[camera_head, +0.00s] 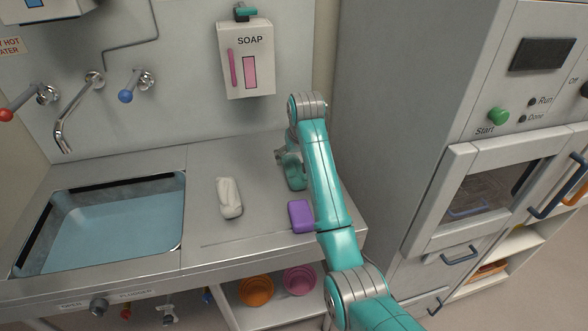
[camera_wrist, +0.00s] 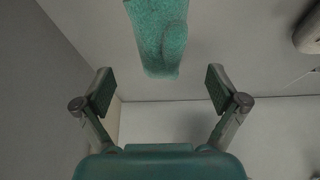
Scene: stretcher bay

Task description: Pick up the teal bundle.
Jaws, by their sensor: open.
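The teal bundle (camera_head: 295,175) lies on the steel counter beside the sink, partly hidden behind my arm in the head view. In the wrist view the bundle (camera_wrist: 158,38) is a long, soft, rough-textured shape at the top centre. My gripper (camera_wrist: 161,90) is open, its two fingers spread wide with nothing between them. The bundle's near end lies beyond the gap between the fingers, apart from both. In the head view my gripper (camera_head: 282,156) shows only in part, low at the back of the counter, just behind the bundle.
A water-filled sink (camera_head: 115,225) is at left. A soap dispenser (camera_head: 246,60) hangs on the back wall. A tall grey cabinet (camera_head: 400,130) stands at right.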

